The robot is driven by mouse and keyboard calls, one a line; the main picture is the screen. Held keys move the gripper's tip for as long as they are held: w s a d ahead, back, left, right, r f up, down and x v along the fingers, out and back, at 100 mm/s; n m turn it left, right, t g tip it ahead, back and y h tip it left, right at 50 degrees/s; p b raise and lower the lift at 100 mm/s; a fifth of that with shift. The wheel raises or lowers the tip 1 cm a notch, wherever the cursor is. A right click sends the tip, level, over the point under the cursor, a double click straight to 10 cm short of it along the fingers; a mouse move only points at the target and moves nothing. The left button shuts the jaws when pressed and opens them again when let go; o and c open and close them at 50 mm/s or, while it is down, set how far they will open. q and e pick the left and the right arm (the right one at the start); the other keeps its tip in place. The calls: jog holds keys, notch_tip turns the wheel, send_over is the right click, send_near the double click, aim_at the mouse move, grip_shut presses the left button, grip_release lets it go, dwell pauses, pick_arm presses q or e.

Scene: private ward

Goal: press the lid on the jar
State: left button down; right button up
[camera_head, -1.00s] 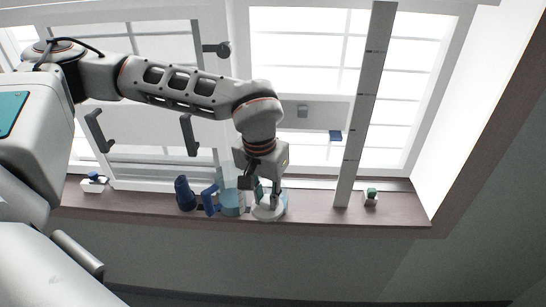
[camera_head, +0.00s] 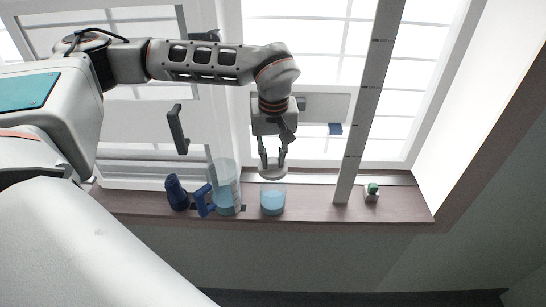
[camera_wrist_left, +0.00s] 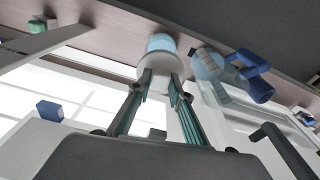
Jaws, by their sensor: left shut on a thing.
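The jar (camera_head: 272,203) is short and clear with light blue contents. It stands upright on the brown window sill, and it also shows in the left wrist view (camera_wrist_left: 161,43). The lid (camera_head: 273,174) is a pale round disc. My left gripper (camera_head: 272,164) is shut on the lid and holds it roughly level. In the head view the lid appears just above the jar's top, with the rim partly behind it. In the left wrist view the lid (camera_wrist_left: 158,66) overlaps the jar's near end. I cannot tell whether they touch. My right gripper is not in view.
A taller clear vessel (camera_head: 226,185) with light blue contents stands just left of the jar. A blue handle-like piece (camera_head: 203,201) and a dark blue object (camera_head: 177,193) are further left. A small green-topped pot (camera_head: 372,192) stands right, beyond a grey post (camera_head: 364,110).

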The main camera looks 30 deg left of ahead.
aim_at(273, 168)
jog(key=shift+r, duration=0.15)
pick_arm(q)
jog(key=shift+r+p, duration=0.1)
jog(key=shift+p, duration=0.3)
jog(key=shift+f+b, duration=0.3)
jog(key=shift+f, duration=0.45)
jog(key=shift+f+b, duration=0.8)
jog(key=shift+f, duration=0.7)
jog(key=shift+f+b, duration=0.4)
jog(key=shift+f, duration=0.25)
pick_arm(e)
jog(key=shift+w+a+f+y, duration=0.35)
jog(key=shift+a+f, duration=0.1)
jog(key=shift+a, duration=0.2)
